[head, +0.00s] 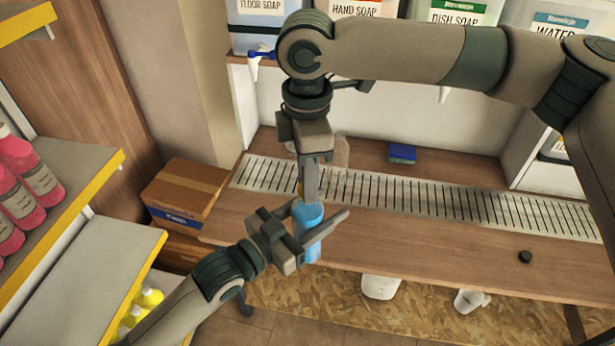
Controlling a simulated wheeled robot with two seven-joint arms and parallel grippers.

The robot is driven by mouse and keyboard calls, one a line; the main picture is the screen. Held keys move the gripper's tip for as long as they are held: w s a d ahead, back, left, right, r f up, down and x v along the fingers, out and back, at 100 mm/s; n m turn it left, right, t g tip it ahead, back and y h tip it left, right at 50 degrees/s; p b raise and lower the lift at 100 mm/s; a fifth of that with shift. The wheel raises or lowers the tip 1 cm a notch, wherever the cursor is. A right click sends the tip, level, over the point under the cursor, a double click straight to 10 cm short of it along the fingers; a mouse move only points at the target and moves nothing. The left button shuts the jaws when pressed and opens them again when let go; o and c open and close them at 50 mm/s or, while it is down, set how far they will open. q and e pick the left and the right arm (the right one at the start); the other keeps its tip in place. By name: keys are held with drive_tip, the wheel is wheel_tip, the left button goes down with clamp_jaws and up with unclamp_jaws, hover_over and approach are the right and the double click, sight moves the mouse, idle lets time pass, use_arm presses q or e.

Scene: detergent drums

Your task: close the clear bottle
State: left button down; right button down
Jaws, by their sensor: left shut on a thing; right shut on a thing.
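A bottle with blue contents (311,250) stands upright near the left end of the bench. My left gripper (318,228) is shut around its body, one finger showing in front on the right. My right gripper (311,196) points straight down directly over the bottle's top, its fingertips at the mouth. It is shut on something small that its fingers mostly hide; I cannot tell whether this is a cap. A small yellow patch shows beside its fingers. A clear, faint object (341,152) stands partly behind the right gripper.
A dark round cap-like piece (525,256) lies on the wooden bench (440,244) at right. A blue block (402,153) lies behind the slotted grate (400,193). Labelled drums (458,13) line the back. A cardboard box (184,190) and shelves with pink bottles (28,170) are left.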

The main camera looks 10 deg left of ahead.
drive_tip(key=c, duration=1.4)
unclamp_jaws()
drive_tip(key=shift+o, duration=0.2)
drive_tip(key=shift+r, duration=0.15)
wheel_tip(320, 180, up, 12)
drive_tip(key=shift+w+f, duration=0.15)
drive_tip(key=shift+f, duration=0.05)
